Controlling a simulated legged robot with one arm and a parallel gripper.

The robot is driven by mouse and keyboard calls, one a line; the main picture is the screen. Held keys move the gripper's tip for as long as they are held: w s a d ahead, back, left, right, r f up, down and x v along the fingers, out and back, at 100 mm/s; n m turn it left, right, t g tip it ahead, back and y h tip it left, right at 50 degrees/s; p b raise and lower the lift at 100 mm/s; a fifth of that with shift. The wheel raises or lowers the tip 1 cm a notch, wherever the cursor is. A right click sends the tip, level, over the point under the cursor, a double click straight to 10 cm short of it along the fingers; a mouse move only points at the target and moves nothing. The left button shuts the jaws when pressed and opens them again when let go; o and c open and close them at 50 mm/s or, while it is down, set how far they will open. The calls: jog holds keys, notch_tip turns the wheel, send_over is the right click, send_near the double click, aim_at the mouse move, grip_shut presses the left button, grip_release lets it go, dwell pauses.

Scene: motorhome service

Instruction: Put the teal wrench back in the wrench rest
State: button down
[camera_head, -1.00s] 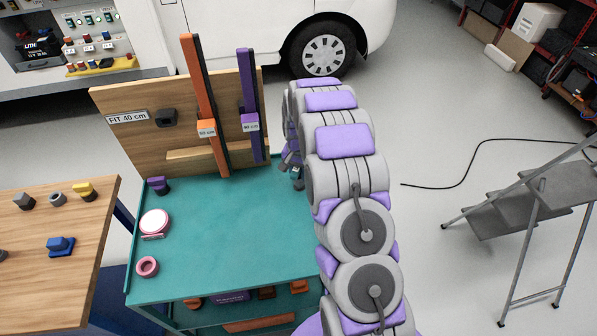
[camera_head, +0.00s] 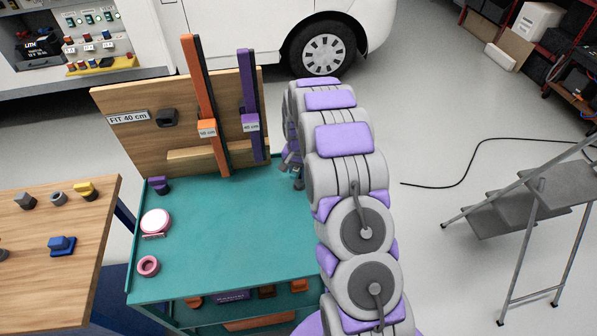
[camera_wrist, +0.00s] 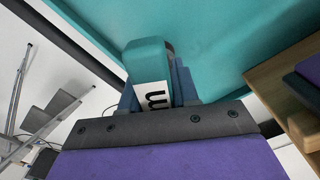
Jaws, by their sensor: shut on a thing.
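The teal wrench (camera_wrist: 147,58) shows in the wrist view as a teal block with a white label bearing a dark "m". My gripper (camera_wrist: 155,82) is shut on it, with a blue-grey finger on each side. In the head view my gripper (camera_head: 294,168) is beside the back right edge of the teal trolley top (camera_head: 235,215), mostly hidden by my arm. The wrench cannot be made out there. I cannot tell which thing is the wrench rest.
A wooden board (camera_head: 130,90) with an orange strip (camera_head: 200,95) and a purple strip (camera_head: 249,100) stands at the trolley's back. A pink-rimmed round item (camera_head: 155,222) and pink ring (camera_head: 148,266) lie at left. A step ladder (camera_head: 535,205) stands right. The trolley's middle is clear.

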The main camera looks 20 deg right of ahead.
jog(key=shift+f, duration=1.15)
jog(key=c, duration=0.8)
grip_release()
jog(key=shift+o, duration=0.2)
notch_tip(320, 180, up, 17)
jog(key=p, duration=0.2)
jog(key=s+a+r+n, duration=0.2)
jog(key=s+a+r, duration=0.3)
jog(key=s+r, duration=0.4)
jog(key=s+a+n+g, duration=0.1)
jog(key=s+a+n, duration=0.2)
jog(key=s, duration=1.4)
jog(key=s+a+r+n+b, duration=0.1)
jog(key=s+a+n, duration=0.2)
jog(key=s, duration=1.4)
jog(key=shift+a+g, duration=0.4)
